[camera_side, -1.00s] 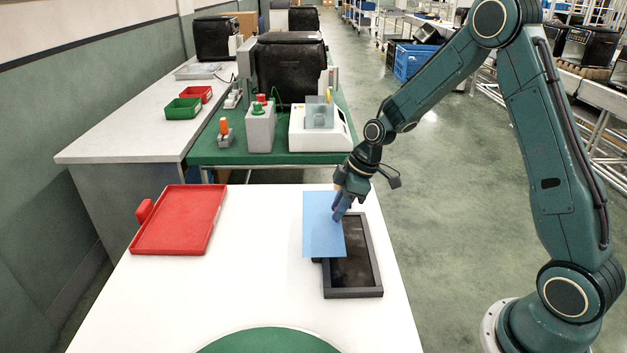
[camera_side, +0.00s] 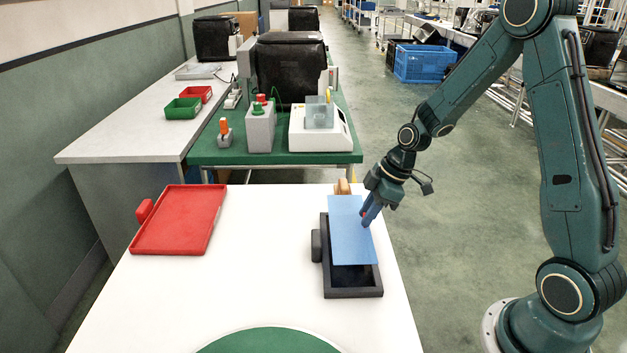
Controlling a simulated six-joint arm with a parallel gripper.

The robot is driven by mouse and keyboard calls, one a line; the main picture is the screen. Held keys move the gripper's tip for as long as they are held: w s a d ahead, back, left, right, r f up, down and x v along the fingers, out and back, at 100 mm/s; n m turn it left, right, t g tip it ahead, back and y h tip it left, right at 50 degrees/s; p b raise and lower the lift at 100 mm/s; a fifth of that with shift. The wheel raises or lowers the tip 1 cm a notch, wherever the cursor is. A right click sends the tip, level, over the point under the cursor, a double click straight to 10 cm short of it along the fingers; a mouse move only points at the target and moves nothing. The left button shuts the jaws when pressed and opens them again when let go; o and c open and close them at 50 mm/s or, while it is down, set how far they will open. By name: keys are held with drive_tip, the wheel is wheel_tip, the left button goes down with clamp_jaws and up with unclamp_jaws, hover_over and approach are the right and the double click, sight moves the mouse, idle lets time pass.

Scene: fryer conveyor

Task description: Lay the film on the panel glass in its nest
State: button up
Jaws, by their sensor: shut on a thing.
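The film (camera_side: 350,232) is a light blue rectangular sheet. My gripper (camera_side: 367,218) is shut on its right edge. The film overlies the upper and middle part of the dark nest (camera_side: 352,292) on the white table, with its far end reaching past the nest's far edge. A dark strip of the panel glass (camera_side: 350,275) shows inside the nest at the near end; the film hides the rest. I cannot tell whether the film touches the glass or hangs just above it.
A red tray (camera_side: 178,222) lies at the table's left. A green disc (camera_side: 268,343) is at the near edge. A small tan object (camera_side: 343,187) stands at the far edge behind the film. The table's middle is clear.

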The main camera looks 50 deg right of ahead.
sight(366, 231)
drive_tip(key=shift+f, duration=3)
drive_tip(key=shift+f, duration=0.5)
idle(0.6)
drive_tip(key=o, duration=1.2)
drive_tip(key=shift+r, duration=0.15)
drive_tip(key=shift+r, duration=3.35)
